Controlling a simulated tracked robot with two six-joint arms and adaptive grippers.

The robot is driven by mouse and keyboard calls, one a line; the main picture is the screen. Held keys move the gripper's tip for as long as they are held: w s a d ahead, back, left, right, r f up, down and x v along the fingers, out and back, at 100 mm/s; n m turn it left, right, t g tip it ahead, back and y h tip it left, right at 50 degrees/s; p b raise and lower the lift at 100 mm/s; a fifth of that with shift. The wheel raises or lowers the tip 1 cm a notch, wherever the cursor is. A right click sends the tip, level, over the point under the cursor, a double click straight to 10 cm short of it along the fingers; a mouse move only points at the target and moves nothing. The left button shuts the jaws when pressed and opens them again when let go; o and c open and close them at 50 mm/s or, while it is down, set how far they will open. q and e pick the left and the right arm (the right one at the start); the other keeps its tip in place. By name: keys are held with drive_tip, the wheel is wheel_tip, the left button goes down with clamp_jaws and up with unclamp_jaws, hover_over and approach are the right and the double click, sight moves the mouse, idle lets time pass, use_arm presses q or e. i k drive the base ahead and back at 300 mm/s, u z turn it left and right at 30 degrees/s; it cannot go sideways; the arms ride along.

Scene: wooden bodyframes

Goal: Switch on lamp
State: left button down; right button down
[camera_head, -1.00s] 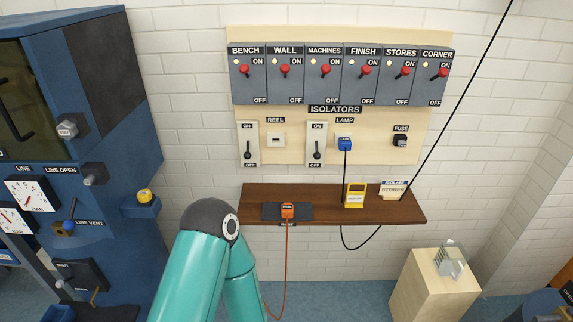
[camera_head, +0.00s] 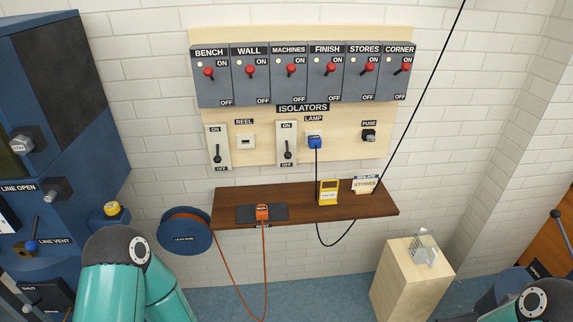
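The lamp switch (camera_head: 287,146) is a pale upright plate on the wooden isolator board, marked ON at the top and OFF at the bottom. Its black lever points down, toward OFF. To its right, under the LAMP label (camera_head: 313,118), a blue plug (camera_head: 314,142) sits in a socket with a black cable hanging from it. A like switch (camera_head: 217,150) by the REEL label also has its lever down. Turquoise links of my arm show at the lower left, and a dark joint of mine shows at the lower right. Neither gripper is in view.
A row of red-handled isolators (camera_head: 291,72) runs above. A brown shelf (camera_head: 300,206) juts out below, with a yellow device (camera_head: 328,192) and an orange plug (camera_head: 262,212) on it. A blue cable reel (camera_head: 186,232) hangs at left. A wooden pedestal (camera_head: 405,283) stands lower right.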

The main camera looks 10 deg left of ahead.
sight(288, 155)
drive_tip(key=u, duration=0.05)
drive_tip(key=i, duration=1)
drive_tip(key=z, duration=0.05)
